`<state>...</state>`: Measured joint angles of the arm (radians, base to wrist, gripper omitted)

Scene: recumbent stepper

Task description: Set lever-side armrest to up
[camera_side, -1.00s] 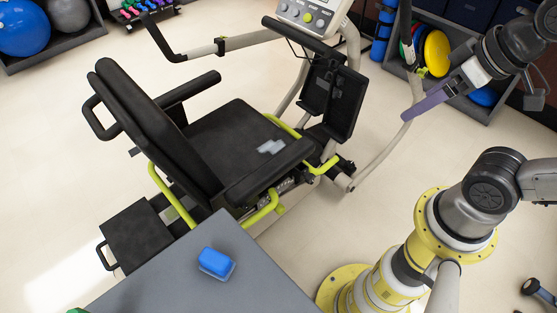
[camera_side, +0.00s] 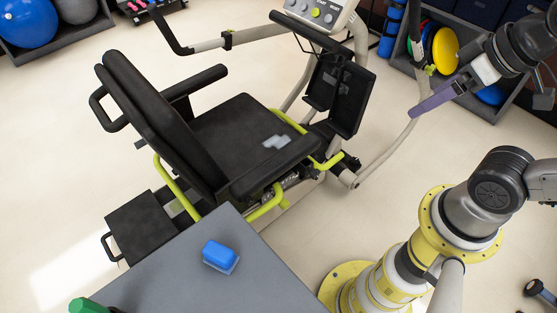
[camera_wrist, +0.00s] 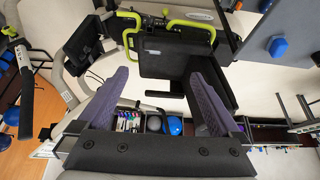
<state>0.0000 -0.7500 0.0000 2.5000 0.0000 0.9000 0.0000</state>
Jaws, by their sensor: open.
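The recumbent stepper's black seat (camera_side: 235,130) and backrest (camera_side: 160,125) stand left of centre in the side view. The near armrest (camera_side: 272,168) lies down level along the seat's side, close to yellow-green bars (camera_side: 268,204). The far armrest (camera_side: 197,80) also lies level, beyond the backrest. I cannot tell which one is the lever side. My gripper (camera_side: 432,102) has purple fingers and is at upper right, well apart from both armrests. In the wrist view my gripper (camera_wrist: 160,75) is open and empty, with the seat (camera_wrist: 160,60) showing beyond and between its fingers.
A grey table (camera_side: 185,265) with a blue block (camera_side: 221,256) and a green object (camera_side: 88,306) is in front. A shelf (camera_side: 505,110) holds discs.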

